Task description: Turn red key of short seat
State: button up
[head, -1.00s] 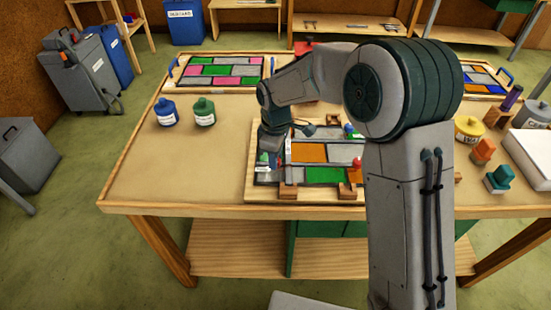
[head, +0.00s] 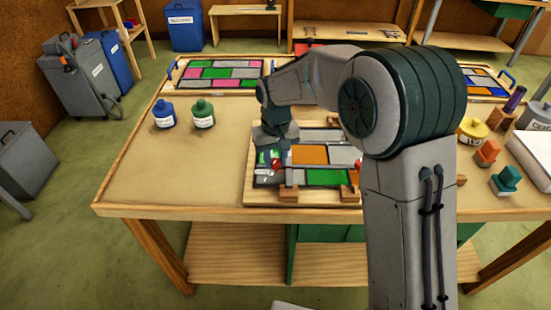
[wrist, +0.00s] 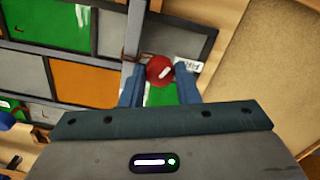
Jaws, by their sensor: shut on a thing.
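The red key (wrist: 159,70) is a round red knob with a white mark on top. It sits between the two blue fingers of my gripper (wrist: 160,84) in the wrist view, and the gripper is shut on it. In the head view my gripper (head: 275,163) points down over the left end of the leaded panel, and a bit of red shows at the key (head: 276,168). A small white label (wrist: 188,67) lies beside the key, its text unreadable. The seat under the key is mostly hidden. The panel (head: 310,155) has green, orange and grey panes.
Wooden blocks (head: 288,193) stand at the panel's front edge. Another coloured panel (head: 220,72) lies at the back. The table's left front (head: 165,175) is clear. My arm hides the panel's right side.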

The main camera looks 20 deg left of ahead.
aim_at(276, 160)
jog(key=m, duration=0.6)
jog(key=shift+r, duration=0.1)
jog(key=m, duration=0.7)
dwell(0.4)
jog(key=o, duration=1)
jog(key=shift+c, duration=0.2)
notch_tip(276, 160, up, 14)
